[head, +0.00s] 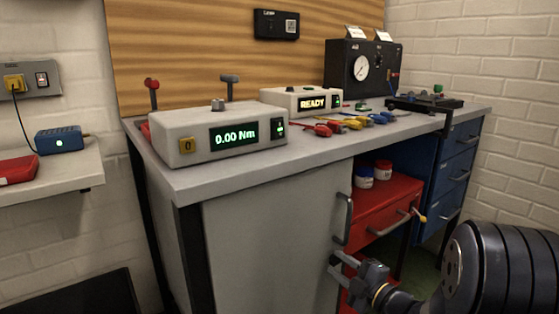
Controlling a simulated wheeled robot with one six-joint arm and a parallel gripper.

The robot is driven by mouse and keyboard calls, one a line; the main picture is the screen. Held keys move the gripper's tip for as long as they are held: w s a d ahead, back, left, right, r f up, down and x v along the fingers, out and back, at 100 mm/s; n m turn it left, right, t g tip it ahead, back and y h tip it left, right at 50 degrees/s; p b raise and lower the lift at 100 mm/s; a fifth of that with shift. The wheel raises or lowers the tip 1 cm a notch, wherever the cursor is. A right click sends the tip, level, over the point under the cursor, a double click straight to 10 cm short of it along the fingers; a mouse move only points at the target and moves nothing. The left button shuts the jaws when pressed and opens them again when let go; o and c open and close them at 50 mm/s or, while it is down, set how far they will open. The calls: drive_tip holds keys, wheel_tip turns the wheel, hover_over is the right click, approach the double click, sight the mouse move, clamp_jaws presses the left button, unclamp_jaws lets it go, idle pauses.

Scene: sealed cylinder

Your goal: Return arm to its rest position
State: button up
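My gripper (340,268) is at the lower middle of the head view, in front of the workbench and low by the edge of the grey cabinet door (270,250). Its two fingers point left and look spread apart, with nothing seen between them. The dark, ribbed part of my arm fills the lower right corner. A grey door handle (344,222) is just above the gripper; I cannot tell whether they touch, but a gap shows in the picture.
The workbench (200,182) holds a torque meter (195,140) reading 0.00 Nm, a box showing READY (310,102), several screwdrivers and a black gauge box (365,70). A red drawer unit (385,215) with two small jars stands right of the door. Blue drawers (460,165) are farther right.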

drive_tip(key=m, duration=0.3)
drive_tip(key=shift+d+r, duration=0.1)
drive_tip(key=shift+r, duration=0.05)
drive_tip(key=m+p, duration=0.1)
drive_tip(key=m, duration=0.1)
drive_tip(key=m+p, duration=0.2)
drive_tip(key=shift+w+d+r, duration=0.1)
drive_tip(key=shift+r, duration=0.25)
drive_tip(key=shift+w+d+f+m+p, duration=0.1)
drive_tip(key=shift+d+m+p, duration=0.05)
drive_tip(key=shift+m+p, duration=1.45)
drive_tip(key=shift+w+d+m+p, duration=0.1)
drive_tip(key=shift+d+m+p, duration=0.05)
drive_tip(key=shift+m+p, duration=1.4)
